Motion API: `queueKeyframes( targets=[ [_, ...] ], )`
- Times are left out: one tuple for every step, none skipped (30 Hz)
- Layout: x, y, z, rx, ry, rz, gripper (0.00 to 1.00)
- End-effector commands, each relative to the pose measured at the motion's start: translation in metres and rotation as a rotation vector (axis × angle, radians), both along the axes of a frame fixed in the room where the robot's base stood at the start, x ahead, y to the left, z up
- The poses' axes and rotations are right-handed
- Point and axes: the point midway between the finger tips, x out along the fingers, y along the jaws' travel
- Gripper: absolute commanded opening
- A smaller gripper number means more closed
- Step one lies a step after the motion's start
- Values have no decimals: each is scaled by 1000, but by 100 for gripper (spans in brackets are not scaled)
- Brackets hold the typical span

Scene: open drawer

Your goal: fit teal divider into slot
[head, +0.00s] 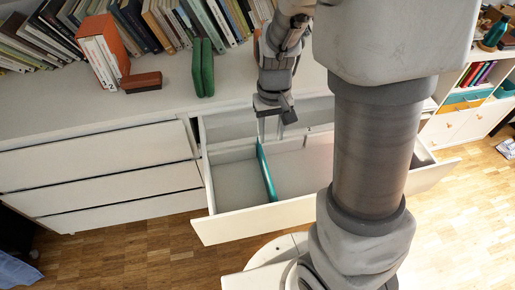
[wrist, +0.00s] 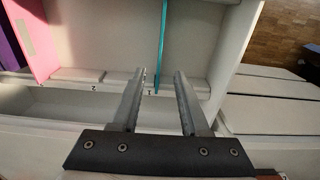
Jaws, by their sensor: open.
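The teal divider (head: 267,175) stands on edge across the open drawer (head: 232,222), running front to back, left of the drawer's middle. In the wrist view the divider (wrist: 162,40) runs down between the fingertips to the drawer's rear wall, close to a small mark like a "1". Its exact seating in the slot is too small to tell. My gripper (head: 271,128) is open and empty, pointing down above the divider's rear end. In the wrist view its two fingers (wrist: 161,76) lie apart, one on each side of the divider's line.
Pink (wrist: 34,38) and purple (wrist: 9,42) pieces show at the wrist view's left; my arm hides that drawer part in the head view. Books, an orange box (head: 103,47), a brown block (head: 141,81) and a green object (head: 203,67) stand on the counter (head: 60,108).

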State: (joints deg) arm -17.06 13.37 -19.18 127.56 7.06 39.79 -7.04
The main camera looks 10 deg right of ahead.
Motion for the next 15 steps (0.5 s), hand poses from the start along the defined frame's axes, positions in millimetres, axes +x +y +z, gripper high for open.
queueKeyframes(
  targets=[
    [0, 0, -3, -2, 2, 0, 45],
    [1, 0, -5, -2, 3, 0, 45],
    [1, 0, -8, -3, 5, 0, 45],
    [1, 0, -12, -3, 5, 0, 45],
    [0, 0, -16, -3, 6, 0, 45],
    [0, 0, -23, -3, 7, 0, 45],
    [0, 0, -29, -3, 7, -1, 45],
    [0, -1, -36, -4, 8, -1, 45],
    [0, -1, -46, -4, 9, 0, 45],
    [0, 0, -53, -3, 8, 0, 45],
    [0, 0, -59, -4, 9, -1, 45],
    [0, -1, -68, -4, 8, -1, 45],
    [0, 0, -75, -4, 8, -1, 45],
    [0, 0, -82, -3, 9, -1, 45],
    [0, -1, -90, -4, 8, -1, 45]
  ],
)
